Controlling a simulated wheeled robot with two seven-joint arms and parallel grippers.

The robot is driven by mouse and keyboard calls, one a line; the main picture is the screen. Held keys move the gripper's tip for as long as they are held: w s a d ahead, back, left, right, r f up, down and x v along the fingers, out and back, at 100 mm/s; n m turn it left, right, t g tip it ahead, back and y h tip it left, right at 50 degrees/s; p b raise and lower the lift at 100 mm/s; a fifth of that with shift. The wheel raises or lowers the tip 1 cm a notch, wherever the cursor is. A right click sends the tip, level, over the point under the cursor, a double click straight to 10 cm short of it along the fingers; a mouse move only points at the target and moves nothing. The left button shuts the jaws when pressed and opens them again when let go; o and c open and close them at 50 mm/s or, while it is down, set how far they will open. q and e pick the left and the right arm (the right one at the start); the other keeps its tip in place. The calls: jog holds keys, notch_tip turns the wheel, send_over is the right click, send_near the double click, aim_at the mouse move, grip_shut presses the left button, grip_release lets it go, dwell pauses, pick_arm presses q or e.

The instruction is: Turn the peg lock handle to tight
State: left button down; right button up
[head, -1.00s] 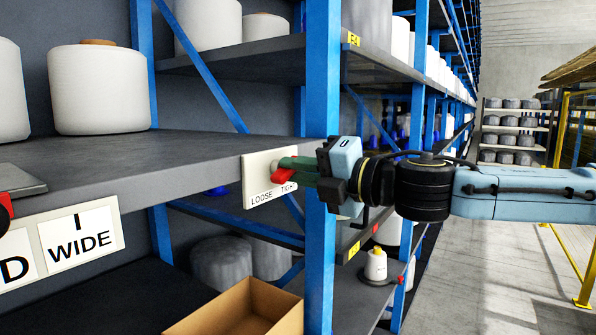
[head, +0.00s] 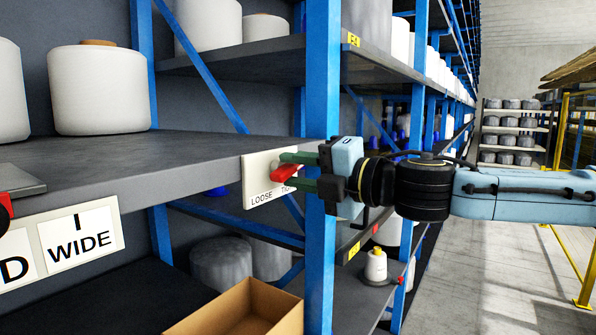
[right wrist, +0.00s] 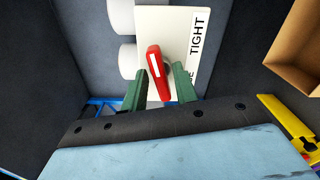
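The peg lock handle (head: 283,172) is a red lever on a white plate (head: 256,184) marked LOOSE and TIGHT, fixed at the shelf edge by the blue post. In the right wrist view the handle (right wrist: 155,65) shows a white stripe, and its far end points up the picture. The word TIGHT runs along the plate's right side; LOOSE is mostly hidden. My right gripper (head: 297,172) is open, its green fingers on either side of the handle, with a gap visible on the right in the wrist view (right wrist: 167,86). My left gripper is not in view.
The blue rack post (head: 322,80) stands right beside my right gripper. White bobbins (head: 100,90) sit on the grey shelf (head: 130,175). A cardboard box (head: 245,310) is below. A WIDE label (head: 82,238) is at left. The aisle floor (head: 500,260) on the right is clear.

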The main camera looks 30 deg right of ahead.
jog(key=shift+o, duration=0.3)
jog(key=shift+s+d, duration=0.1)
jog(key=shift+s, duration=0.05)
jog(key=shift+s+r, duration=0.1)
jog(key=shift+s, duration=0.05)
jog(key=shift+v, duration=1.1)
jog(key=shift+s+d+f+b, duration=0.2)
jog(key=shift+s+b, duration=0.35)
jog(key=shift+b, duration=0.35)
jog(key=b, duration=0.4)
send_near(294, 172)
jog(key=v, duration=0.2)
jog(key=shift+v, duration=1.05)
jog(key=shift+d, duration=0.1)
